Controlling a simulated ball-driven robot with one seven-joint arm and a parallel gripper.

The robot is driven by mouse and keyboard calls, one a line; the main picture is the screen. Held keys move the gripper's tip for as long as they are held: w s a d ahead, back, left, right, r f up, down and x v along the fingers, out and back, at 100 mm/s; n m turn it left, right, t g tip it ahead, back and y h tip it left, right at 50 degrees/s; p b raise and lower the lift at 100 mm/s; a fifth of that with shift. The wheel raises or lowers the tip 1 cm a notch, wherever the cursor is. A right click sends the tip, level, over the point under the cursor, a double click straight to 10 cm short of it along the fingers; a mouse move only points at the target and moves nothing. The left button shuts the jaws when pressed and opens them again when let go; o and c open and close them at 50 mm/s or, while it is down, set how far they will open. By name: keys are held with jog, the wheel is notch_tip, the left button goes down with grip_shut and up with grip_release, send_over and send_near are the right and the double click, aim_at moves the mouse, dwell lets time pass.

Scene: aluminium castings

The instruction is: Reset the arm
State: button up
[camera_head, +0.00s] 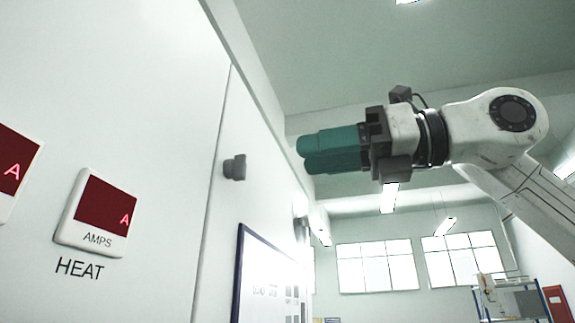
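My gripper (305,155) is at the end of my white arm (480,130), which comes in from the right side of the picture. It has two teal fingers that point left toward a white cabinet face. The fingers lie close together, one partly over the other from this angle, and I cannot tell whether there is a gap between them. I see nothing held at the fingertips. The gripper is in the air, high in the picture, and appears apart from the cabinet.
The white cabinet (120,130) fills the left, with a red AMPS display (103,207) labelled HEAT, a grey knob (235,167) and a dark-framed panel (262,285). Windows (375,265) are far behind. A blue-framed rack (512,300) stands at lower right. Open air surrounds the arm.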

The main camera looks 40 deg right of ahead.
jog(key=shift+v, duration=1)
